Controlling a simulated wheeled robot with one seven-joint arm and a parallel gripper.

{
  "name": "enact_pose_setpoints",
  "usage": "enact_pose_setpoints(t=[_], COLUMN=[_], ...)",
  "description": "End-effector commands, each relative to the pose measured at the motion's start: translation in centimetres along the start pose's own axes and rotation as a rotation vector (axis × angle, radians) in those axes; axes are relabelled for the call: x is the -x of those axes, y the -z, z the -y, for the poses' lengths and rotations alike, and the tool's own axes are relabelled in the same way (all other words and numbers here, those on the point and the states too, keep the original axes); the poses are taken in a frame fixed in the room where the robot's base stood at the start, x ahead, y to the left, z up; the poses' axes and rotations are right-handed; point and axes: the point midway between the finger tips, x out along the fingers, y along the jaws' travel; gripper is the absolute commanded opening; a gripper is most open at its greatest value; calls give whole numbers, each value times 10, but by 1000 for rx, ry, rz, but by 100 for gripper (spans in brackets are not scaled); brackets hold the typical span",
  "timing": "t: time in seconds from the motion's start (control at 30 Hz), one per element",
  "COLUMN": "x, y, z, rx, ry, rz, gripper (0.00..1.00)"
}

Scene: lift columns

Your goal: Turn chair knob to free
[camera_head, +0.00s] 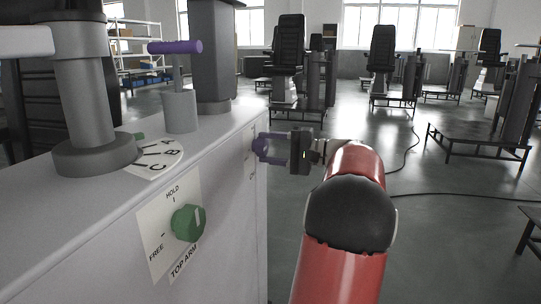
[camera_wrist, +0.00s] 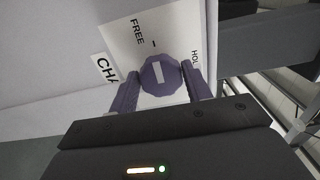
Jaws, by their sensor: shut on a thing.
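The chair knob (camera_wrist: 160,74) is a dark purple-grey octagon with a white bar, on a white label plate (camera_wrist: 168,22) in the wrist view. The word FREE is above it to the left and HOLD, partly cut off, is to the right. The white bar points roughly toward the small tick near FREE. My gripper (camera_head: 261,148) is at the cabinet's end face in the head view, its purple fingers shut on the knob from both sides. In the head view the knob itself is hidden from sight.
A green TOP ARM knob (camera_head: 188,223) is on the near face of the white cabinet (camera_head: 90,232). A purple-handled lever (camera_head: 175,47) and grey columns stand on top. Black chairs on lift columns (camera_head: 288,60) stand behind; a cable (camera_head: 460,195) crosses the open floor at right.

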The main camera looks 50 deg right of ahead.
Motion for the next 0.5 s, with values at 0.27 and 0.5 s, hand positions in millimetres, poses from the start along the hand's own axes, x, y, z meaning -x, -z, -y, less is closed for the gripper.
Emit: enact_pose_setpoints(t=[0.27, 0.5], x=[0, 0], y=[0, 0], z=[-1, -1], rx=[37, 38], ry=[-2, -2], rz=[0, 0], gripper=[26, 26])
